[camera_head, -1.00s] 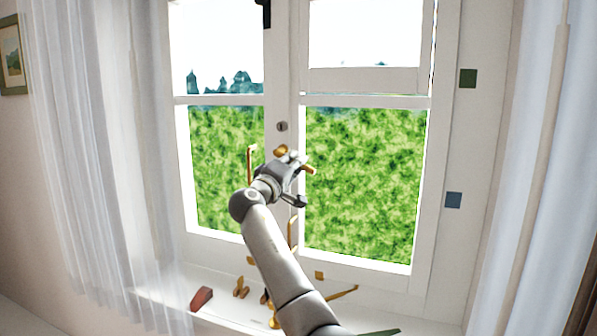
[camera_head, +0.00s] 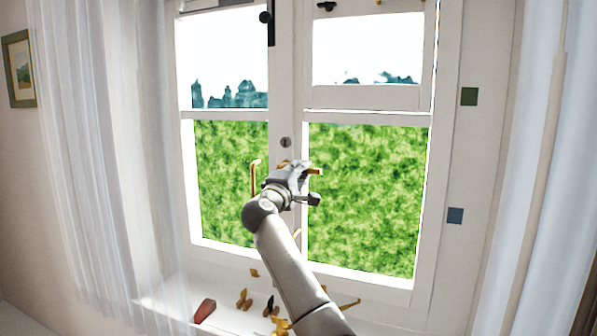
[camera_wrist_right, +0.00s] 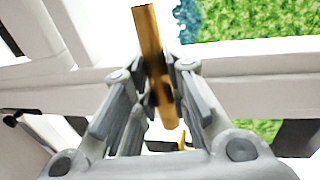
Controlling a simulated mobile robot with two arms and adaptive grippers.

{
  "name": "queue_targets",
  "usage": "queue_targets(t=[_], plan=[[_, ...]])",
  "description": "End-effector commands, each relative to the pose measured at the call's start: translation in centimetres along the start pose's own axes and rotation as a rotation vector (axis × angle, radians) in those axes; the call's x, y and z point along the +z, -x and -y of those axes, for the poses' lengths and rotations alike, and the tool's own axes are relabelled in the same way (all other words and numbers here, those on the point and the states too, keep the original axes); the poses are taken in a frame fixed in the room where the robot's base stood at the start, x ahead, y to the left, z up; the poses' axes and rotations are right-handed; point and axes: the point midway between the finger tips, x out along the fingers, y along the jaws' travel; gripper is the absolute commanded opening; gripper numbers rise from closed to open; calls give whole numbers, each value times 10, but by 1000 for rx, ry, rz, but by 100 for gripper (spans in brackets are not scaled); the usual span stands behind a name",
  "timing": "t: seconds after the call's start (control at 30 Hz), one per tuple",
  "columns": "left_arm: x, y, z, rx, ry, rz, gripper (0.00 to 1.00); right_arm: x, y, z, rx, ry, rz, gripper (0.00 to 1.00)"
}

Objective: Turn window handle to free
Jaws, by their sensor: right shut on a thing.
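The brass window handle (camera_head: 315,171) sits on the white middle post between the two sashes, below a round lock (camera_head: 286,142). Its lever points right and looks roughly level. My right gripper (camera_head: 305,182) is at the handle and covers its base and part of the lever. In the right wrist view the brass lever (camera_wrist_right: 148,35) runs between the two fingers of my right gripper (camera_wrist_right: 157,80), which are shut on it. My left gripper is in no view.
A tall brass pull (camera_head: 254,178) stands just left of my gripper. The sill (camera_head: 180,292) holds a red wedge (camera_head: 205,310) and several small brass pieces. Sheer curtains (camera_head: 85,150) hang at both sides. A black fitting (camera_head: 267,18) is on the post above.

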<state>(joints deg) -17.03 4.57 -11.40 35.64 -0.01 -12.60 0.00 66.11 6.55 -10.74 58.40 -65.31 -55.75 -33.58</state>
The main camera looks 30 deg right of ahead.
Motion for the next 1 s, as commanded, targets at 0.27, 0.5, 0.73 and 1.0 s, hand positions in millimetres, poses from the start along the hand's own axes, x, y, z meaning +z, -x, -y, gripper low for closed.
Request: queue_targets(t=[0.27,0.5,0.73,1.0], plan=[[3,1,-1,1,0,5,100,2,-2,-9,17,2,1,23],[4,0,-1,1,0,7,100,1,-1,-6,11,2,1,37],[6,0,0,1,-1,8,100,0,1,-3,7,2,-1,37],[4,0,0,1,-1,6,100,0,30,-2,7,1,-2,37]])
